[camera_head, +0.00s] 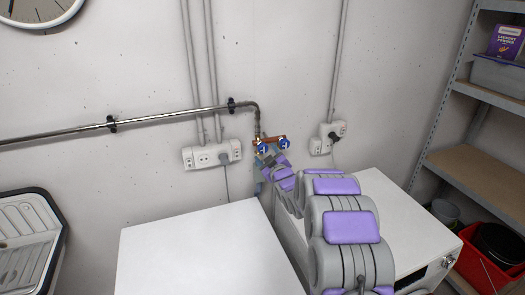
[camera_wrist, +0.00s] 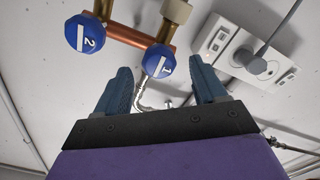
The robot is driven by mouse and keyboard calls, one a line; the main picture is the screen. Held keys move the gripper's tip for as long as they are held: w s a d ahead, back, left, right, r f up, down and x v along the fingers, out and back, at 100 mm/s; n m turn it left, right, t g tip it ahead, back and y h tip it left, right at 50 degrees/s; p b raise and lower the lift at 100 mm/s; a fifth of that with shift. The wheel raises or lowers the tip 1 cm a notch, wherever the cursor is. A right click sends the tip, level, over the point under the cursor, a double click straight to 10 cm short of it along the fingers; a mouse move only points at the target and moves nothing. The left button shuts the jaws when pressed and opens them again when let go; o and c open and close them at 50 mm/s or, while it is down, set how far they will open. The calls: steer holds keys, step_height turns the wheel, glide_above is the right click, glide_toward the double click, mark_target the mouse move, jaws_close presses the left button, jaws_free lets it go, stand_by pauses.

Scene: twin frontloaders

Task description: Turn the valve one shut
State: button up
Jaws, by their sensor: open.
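Valve one is a round blue knob marked 1 (camera_wrist: 160,62) on a copper pipe (camera_wrist: 128,34) in the wrist view. A matching blue knob marked 2 (camera_wrist: 85,32) sits to its left. The head view shows both blue knobs (camera_head: 285,145) small on the wall, with their numbers too small to read. My gripper (camera_wrist: 160,68) is open, with one blue-grey finger on each side of valve one's knob. Gaps show between the fingers and the knob, and nothing is held. In the head view my gripper (camera_head: 268,158) is just below the knobs, partly hidden by my arm.
Two white-topped machines (camera_head: 190,252) stand below, with my arm reaching between and over them. Wall sockets (camera_head: 212,155) with a plugged cable are left of the valves, others (camera_head: 328,137) right. A metal pipe (camera_head: 170,115) runs along the wall. Shelves (camera_head: 480,165) stand far right.

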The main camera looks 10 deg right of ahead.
mark_target(264, 151)
steer(key=shift+w+a, duration=0.25)
steer(key=shift+w, duration=0.95)
steer(key=shift+w+a, duration=0.25)
steer(key=shift+w, duration=0.95)
steer(key=c, duration=1)
